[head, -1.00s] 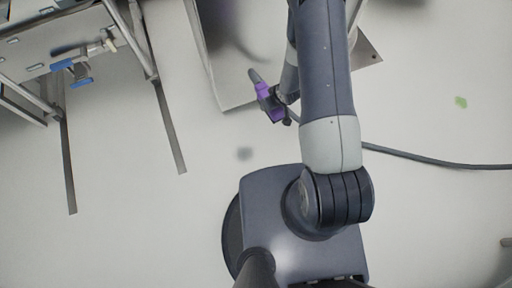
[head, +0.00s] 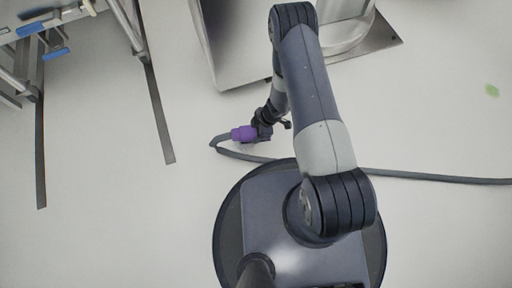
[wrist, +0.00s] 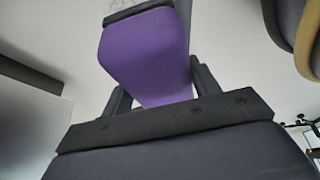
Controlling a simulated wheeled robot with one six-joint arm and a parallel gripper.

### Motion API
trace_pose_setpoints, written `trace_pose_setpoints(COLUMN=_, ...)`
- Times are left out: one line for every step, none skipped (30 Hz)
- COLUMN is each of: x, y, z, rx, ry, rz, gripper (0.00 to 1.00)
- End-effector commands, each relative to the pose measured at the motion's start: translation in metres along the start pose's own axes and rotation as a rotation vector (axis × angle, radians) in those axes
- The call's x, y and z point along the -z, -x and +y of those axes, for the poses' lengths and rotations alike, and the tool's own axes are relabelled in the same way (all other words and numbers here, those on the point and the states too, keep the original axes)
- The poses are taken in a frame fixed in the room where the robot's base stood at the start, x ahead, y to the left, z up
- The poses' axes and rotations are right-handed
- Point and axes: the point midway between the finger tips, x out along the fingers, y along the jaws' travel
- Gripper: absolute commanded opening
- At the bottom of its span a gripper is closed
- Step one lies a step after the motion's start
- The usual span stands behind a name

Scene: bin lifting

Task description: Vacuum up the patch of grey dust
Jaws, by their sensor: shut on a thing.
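My gripper (head: 263,131) is shut on a purple vacuum nozzle (head: 240,133), low over the floor left of my arm. The nozzle also fills the middle of the wrist view (wrist: 145,52), between the two fingers, with a dark edge at its far end. A grey hose (head: 440,179) loops round beside the nozzle and runs off to the right across the floor. The patch of grey dust does not show clearly in the head view; the nozzle and gripper cover the floor about where it lay. Faint grey marks show past the nozzle's dark end in the wrist view.
A metal frame with legs and blue-handled fittings (head: 56,53) stands at the upper left. A pale metal cabinet or panel (head: 232,50) and a base plate are at the top middle. The lower-left floor is clear.

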Motion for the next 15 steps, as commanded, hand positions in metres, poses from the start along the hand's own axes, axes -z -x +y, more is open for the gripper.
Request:
trace_pose_setpoints(x=-0.009, y=-0.025, z=-0.004, rx=0.019, ry=0.043, rz=0.001, gripper=0.37)
trace_pose_setpoints(x=-0.012, y=-0.032, z=-0.005, rx=0.029, ry=0.068, rz=0.001, gripper=0.37)
trace_pose_setpoints(x=-0.015, y=-0.040, z=-0.008, rx=0.042, ry=0.099, rz=0.001, gripper=0.37)
trace_pose_setpoints(x=-0.017, y=-0.045, z=-0.009, rx=0.050, ry=0.120, rz=0.001, gripper=0.37)
trace_pose_setpoints(x=-0.019, y=-0.050, z=-0.011, rx=0.058, ry=0.139, rz=0.001, gripper=0.37)
trace_pose_setpoints(x=-0.021, y=-0.055, z=-0.012, rx=0.066, ry=0.160, rz=0.001, gripper=0.37)
trace_pose_setpoints(x=-0.023, y=-0.058, z=-0.013, rx=0.071, ry=0.174, rz=0.001, gripper=0.37)
trace_pose_setpoints(x=-0.024, y=-0.060, z=-0.014, rx=0.076, ry=0.186, rz=0.001, gripper=0.37)
trace_pose_setpoints(x=-0.025, y=-0.063, z=-0.015, rx=0.081, ry=0.198, rz=0.001, gripper=0.37)
trace_pose_setpoints(x=-0.026, y=-0.064, z=-0.016, rx=0.084, ry=0.205, rz=0.001, gripper=0.37)
trace_pose_setpoints(x=-0.026, y=-0.065, z=-0.016, rx=0.086, ry=0.210, rz=0.001, gripper=0.37)
trace_pose_setpoints(x=-0.027, y=-0.066, z=-0.016, rx=0.088, ry=0.214, rz=0.001, gripper=0.37)
trace_pose_setpoints(x=-0.027, y=-0.067, z=-0.017, rx=0.089, ry=0.216, rz=0.001, gripper=0.37)
trace_pose_setpoints(x=-0.027, y=-0.068, z=-0.017, rx=0.089, ry=0.217, rz=0.001, gripper=0.37)
trace_pose_setpoints(x=-0.028, y=-0.069, z=-0.017, rx=0.089, ry=0.217, rz=0.001, gripper=0.37)
